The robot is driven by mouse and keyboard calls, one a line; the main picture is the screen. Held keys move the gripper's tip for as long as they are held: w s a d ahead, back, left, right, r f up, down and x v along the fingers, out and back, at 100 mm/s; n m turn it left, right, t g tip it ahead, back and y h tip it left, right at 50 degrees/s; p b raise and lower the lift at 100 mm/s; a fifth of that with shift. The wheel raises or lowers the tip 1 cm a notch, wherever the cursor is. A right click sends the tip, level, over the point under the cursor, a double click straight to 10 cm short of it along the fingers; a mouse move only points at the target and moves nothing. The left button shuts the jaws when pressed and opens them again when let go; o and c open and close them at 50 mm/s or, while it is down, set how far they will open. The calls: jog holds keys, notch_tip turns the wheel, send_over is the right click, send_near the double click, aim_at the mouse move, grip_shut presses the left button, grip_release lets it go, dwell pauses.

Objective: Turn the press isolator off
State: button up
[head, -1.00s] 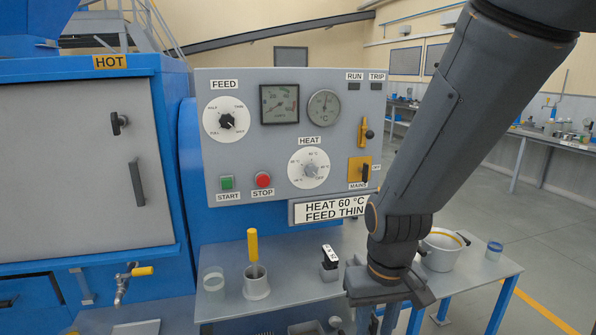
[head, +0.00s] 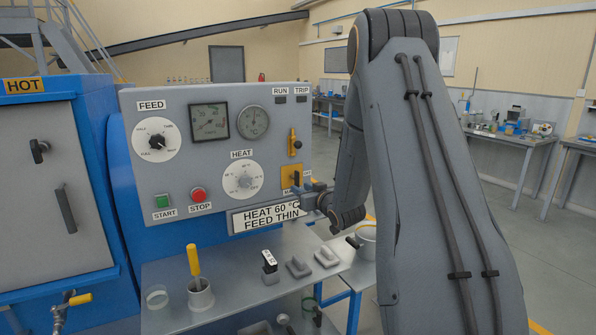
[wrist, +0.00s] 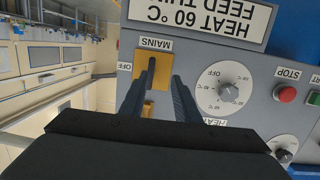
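The press isolator is a yellow plate (head: 286,178) marked MAINS at the lower right of the grey control panel. In the wrist view, which is upside down, its dark handle (wrist: 151,70) stands upright on the yellow plate (wrist: 163,75), and the OFF label (wrist: 125,66) is to the side. The handle is not turned toward OFF. My gripper (head: 305,190) is in front of the isolator and partly hides it in the head view. In the wrist view my gripper (wrist: 158,82) is open, its fingers on either side of the handle; contact cannot be told.
The heat dial (head: 242,180), feed dial (head: 157,141), green start button (head: 162,201) and red stop button (head: 198,195) are on the same panel. A yellow lever (head: 292,142) sits above the isolator. A grey bench (head: 230,263) with a cup and small blocks is below.

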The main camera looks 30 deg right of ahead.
aim_at(298, 176)
jog(key=shift+t+y, duration=0.3)
jog(key=shift+t, duration=0.6)
jog(key=w+p, duration=0.1)
jog(key=w, duration=0.1)
jog(key=w+d+r+p, duration=0.1)
jog(key=w, duration=0.2)
jog(key=w+r+p, duration=0.1)
jog(key=w, duration=0.2)
jog(key=shift+w+d, duration=0.15)
jog(key=shift+d, duration=0.25)
grip_shut()
